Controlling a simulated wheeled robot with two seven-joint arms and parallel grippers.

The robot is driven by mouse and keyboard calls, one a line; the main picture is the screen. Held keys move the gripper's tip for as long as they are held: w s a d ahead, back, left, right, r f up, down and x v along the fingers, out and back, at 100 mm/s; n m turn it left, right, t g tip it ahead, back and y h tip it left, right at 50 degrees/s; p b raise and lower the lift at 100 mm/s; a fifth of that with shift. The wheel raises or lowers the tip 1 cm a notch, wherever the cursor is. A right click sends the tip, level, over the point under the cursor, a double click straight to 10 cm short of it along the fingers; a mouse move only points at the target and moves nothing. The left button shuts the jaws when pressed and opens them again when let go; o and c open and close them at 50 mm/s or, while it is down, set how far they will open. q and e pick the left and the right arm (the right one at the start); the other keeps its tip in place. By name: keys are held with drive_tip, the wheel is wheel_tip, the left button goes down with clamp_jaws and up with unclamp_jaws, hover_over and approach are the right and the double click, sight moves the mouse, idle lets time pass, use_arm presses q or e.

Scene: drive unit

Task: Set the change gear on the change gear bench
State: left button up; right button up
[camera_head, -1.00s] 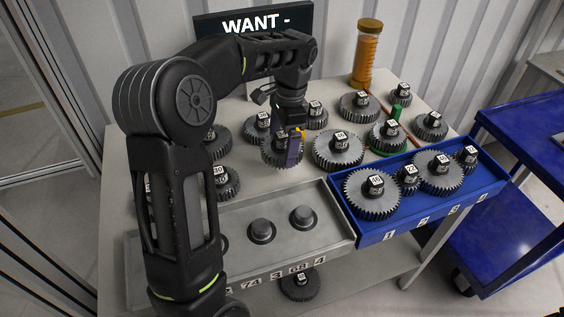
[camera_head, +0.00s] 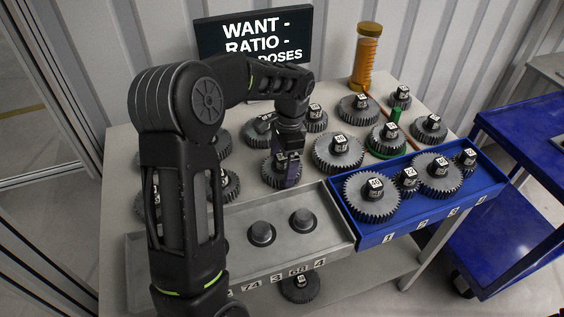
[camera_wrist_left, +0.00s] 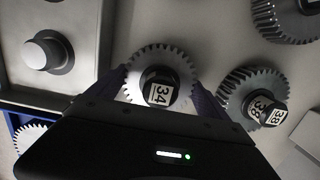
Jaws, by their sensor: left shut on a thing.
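My left gripper (camera_head: 286,178) is shut on a change gear (camera_head: 272,172), a dark toothed gear with a hub block. My right gripper is not in view.
A neighbouring gear marked 38 (camera_wrist_left: 238,88) is close to the held gear. Several other gears stand around the bench. The grey tray (camera_head: 335,225) has bare posts; the blue tray (camera_head: 375,237) holds gears. An orange bottle (camera_head: 366,58) stands at the back right.

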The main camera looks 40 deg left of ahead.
use_arm(q)
drive_tip(key=shift+r, duration=0.1)
drive_tip(key=o, duration=1.8)
drive_tip(key=r, duration=0.5)
drive_tip(key=w+r, duration=0.1)
drive_tip(key=r, duration=0.2)
drive_tip(key=shift+d+r, duration=0.3)
wheel_tip(320, 180, up, 3)
drive_tip(key=shift+d+r+p, duration=0.1)
drive_tip(key=shift+r+p, duration=0.1)
drive_tip(key=shift+p, duration=0.7)
drive_tip(key=shift+w, duration=0.1)
drive_tip(key=shift+f, duration=0.1)
